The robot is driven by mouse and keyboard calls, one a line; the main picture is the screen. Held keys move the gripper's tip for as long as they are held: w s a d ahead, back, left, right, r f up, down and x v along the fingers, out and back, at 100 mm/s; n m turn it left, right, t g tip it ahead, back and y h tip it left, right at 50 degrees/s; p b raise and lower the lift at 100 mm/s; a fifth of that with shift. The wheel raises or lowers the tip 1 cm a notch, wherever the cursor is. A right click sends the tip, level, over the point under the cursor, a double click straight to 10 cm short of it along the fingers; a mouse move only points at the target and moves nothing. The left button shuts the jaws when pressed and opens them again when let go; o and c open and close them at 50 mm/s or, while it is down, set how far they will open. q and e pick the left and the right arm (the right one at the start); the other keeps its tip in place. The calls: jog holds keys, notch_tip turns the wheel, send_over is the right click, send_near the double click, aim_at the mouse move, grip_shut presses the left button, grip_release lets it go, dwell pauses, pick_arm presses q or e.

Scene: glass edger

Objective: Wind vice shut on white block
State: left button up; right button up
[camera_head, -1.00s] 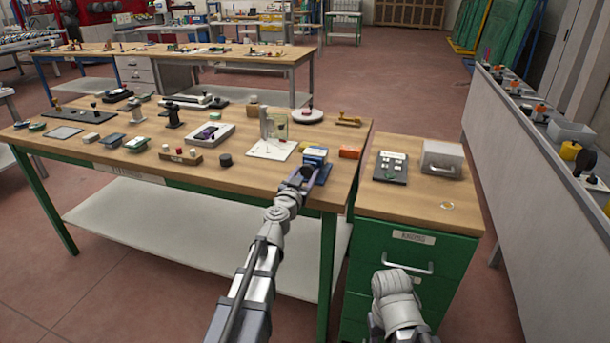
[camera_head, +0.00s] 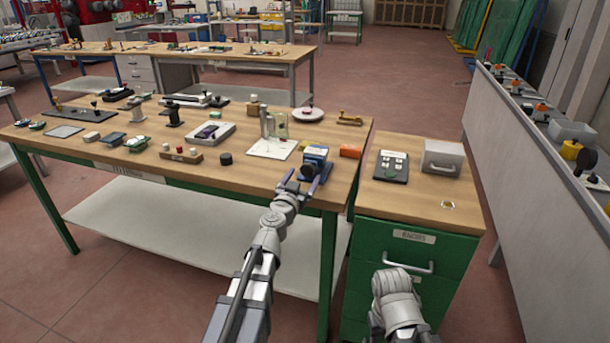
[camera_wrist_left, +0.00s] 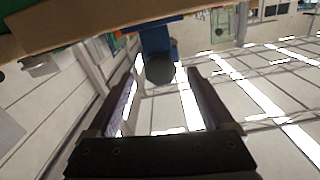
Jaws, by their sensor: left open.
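The blue vice (camera_head: 315,154) stands at the front right of the wooden bench, near its edge. In the left wrist view its blue body (camera_wrist_left: 155,38) carries a dark round knob (camera_wrist_left: 160,70) facing me. My left gripper (camera_head: 306,178) is open and empty just in front of the vice. In the wrist view its two dark fingers lie to either side of the knob's line, with the knob at or beyond their tips; I cannot tell whether they touch it. My right gripper is out of view.
An orange block (camera_head: 350,151) lies right of the vice, a white plate (camera_head: 272,149) with upright pieces left of it. A green drawer cabinet (camera_head: 410,245) stands right of the bench, bearing a grey box (camera_head: 443,157). Bare wood lies left of the vice's front.

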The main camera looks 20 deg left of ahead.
pick_arm(q)
jog(key=s, duration=0.5)
jog(key=shift+s+a, duration=0.1)
jog(key=shift+s, duration=0.1)
